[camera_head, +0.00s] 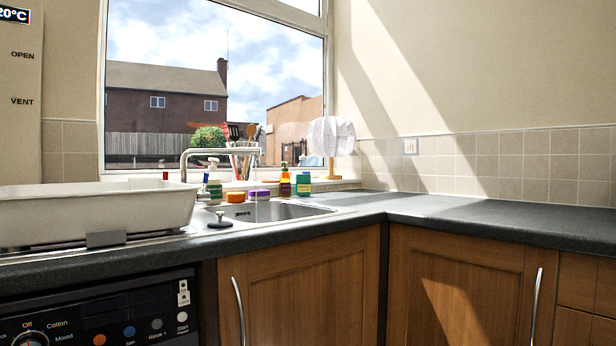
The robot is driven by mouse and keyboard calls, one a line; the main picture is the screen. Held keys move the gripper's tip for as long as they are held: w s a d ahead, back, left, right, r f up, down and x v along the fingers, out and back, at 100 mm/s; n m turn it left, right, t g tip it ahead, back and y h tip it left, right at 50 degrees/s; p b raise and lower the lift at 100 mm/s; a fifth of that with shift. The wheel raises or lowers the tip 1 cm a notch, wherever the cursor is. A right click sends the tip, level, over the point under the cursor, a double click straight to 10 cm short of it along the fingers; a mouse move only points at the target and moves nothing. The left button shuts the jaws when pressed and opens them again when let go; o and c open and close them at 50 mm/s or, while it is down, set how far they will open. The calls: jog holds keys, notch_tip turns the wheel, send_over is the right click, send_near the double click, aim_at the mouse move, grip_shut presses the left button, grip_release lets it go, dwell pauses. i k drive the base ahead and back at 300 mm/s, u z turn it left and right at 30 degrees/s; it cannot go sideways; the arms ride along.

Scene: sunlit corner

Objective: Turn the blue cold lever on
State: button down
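A chrome tap (184,165) rises behind the sink, its spout reaching to the right. A small blue piece (206,177) stands just right of the tap's upright and looks like the cold lever. No water stream can be made out under the spout. My gripper is not in view.
A white basin (95,212) stands on the left worktop, in front of the tap's base. Bottles, sponges and a utensil pot crowd the sill behind the sink (265,211). A black plug (220,220) sits at the sink's front. The right worktop (480,218) is clear.

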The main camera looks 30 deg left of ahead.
aim_at(203, 198)
jog(key=z, duration=0.25)
jog(key=i, duration=1.35)
jog(key=u, duration=2.15)
